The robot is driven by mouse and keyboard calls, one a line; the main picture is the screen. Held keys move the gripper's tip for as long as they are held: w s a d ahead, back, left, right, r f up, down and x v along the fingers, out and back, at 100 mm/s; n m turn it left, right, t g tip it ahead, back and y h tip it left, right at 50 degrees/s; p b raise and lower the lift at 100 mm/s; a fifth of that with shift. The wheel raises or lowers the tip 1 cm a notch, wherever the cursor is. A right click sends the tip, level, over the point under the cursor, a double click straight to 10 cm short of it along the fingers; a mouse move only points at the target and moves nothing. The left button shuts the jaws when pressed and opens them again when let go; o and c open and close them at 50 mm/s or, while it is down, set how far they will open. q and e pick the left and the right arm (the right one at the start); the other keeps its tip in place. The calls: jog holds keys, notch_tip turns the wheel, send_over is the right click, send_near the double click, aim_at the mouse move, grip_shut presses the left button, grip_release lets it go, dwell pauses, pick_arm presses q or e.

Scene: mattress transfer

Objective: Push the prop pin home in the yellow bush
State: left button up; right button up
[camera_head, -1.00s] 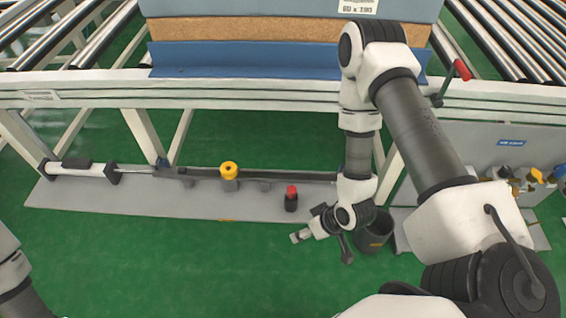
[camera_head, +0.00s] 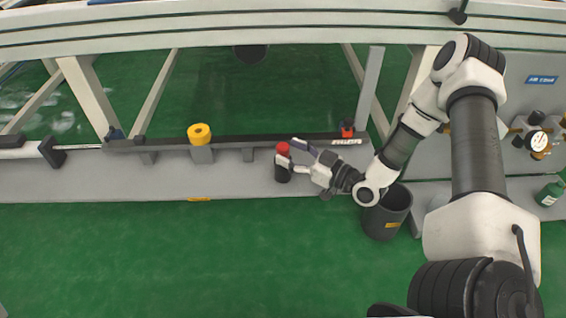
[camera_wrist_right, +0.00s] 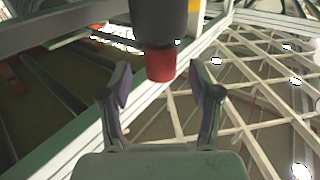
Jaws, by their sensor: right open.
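The prop pin, a dark cylinder with a red top (camera_head: 283,149), stands upright on the grey floor plate. The yellow bush (camera_head: 199,134) is a yellow ring on a grey block, to the left of the pin. My right gripper (camera_head: 287,155) is open at the pin's upper part, with its fingers pointing left. In the right wrist view the pin's red end (camera_wrist_right: 160,66) and dark body (camera_wrist_right: 160,22) show between the two spread fingers, with gaps visible at both sides. The bush's bore is hidden from these views. My left gripper is out of view.
A dark bar (camera_head: 240,142) runs behind the pin along the plate (camera_head: 100,182), with a red-and-black part (camera_head: 347,128) near its right end. A dark bucket (camera_head: 387,212) stands below my right forearm. The white frame beam (camera_head: 250,25) crosses above. Green floor in front is clear.

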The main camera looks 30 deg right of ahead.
jog(key=x, duration=0.2)
jog(key=shift+w+a+f+b, duration=0.15)
jog(key=shift+w+f+b, duration=0.05)
jog(key=shift+b, duration=0.2)
jog(key=shift+r, duration=0.15)
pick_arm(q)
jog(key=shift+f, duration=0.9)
pick_arm(e)
grip_shut()
